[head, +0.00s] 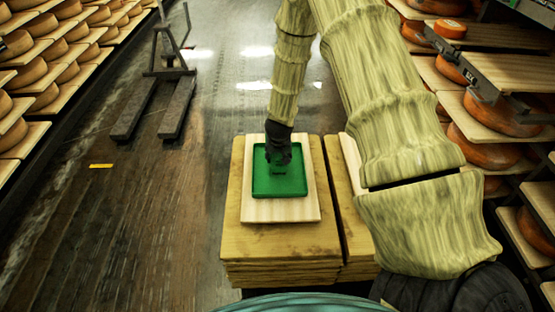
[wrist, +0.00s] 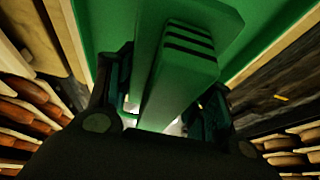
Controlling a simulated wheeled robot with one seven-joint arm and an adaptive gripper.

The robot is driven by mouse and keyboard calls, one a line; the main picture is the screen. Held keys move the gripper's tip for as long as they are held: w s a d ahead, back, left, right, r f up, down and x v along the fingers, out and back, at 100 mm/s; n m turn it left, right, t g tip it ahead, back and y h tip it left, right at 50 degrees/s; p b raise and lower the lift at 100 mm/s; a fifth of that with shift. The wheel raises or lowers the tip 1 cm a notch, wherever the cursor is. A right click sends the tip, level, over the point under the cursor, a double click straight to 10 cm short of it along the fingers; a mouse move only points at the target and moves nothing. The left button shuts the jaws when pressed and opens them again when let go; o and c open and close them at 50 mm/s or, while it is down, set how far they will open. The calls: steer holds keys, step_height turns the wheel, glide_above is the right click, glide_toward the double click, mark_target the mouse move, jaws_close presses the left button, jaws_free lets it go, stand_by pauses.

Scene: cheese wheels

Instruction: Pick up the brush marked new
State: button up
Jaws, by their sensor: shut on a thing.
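A green brush (wrist: 178,75) with dark stripes across its end shows in the wrist view. It lies between the two dark fingers of my gripper (wrist: 166,98), which is shut on it. In the head view my gripper (head: 278,158) is over the green tray (head: 259,189), and the brush is hard to tell from the tray, green on green. A small dark marking shows there, too small to read. I cannot tell whether the brush touches the tray.
The tray lies on a pale board (head: 282,210) on a stack of wooden boards (head: 280,243). Shelves of cheese wheels (head: 32,72) line the left, with more shelves (head: 497,130) on the right. A dark metal frame (head: 160,80) stands on the floor, back left. The left floor is mostly clear.

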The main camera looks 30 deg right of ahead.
steer(key=s+a, duration=0.3)
steer(key=s+a+r, duration=0.1)
steer(key=s+a, duration=0.7)
steer(key=shift+s+a+r, duration=0.15)
steer(key=shift+s+r, duration=0.05)
steer(key=shift+r, duration=0.2)
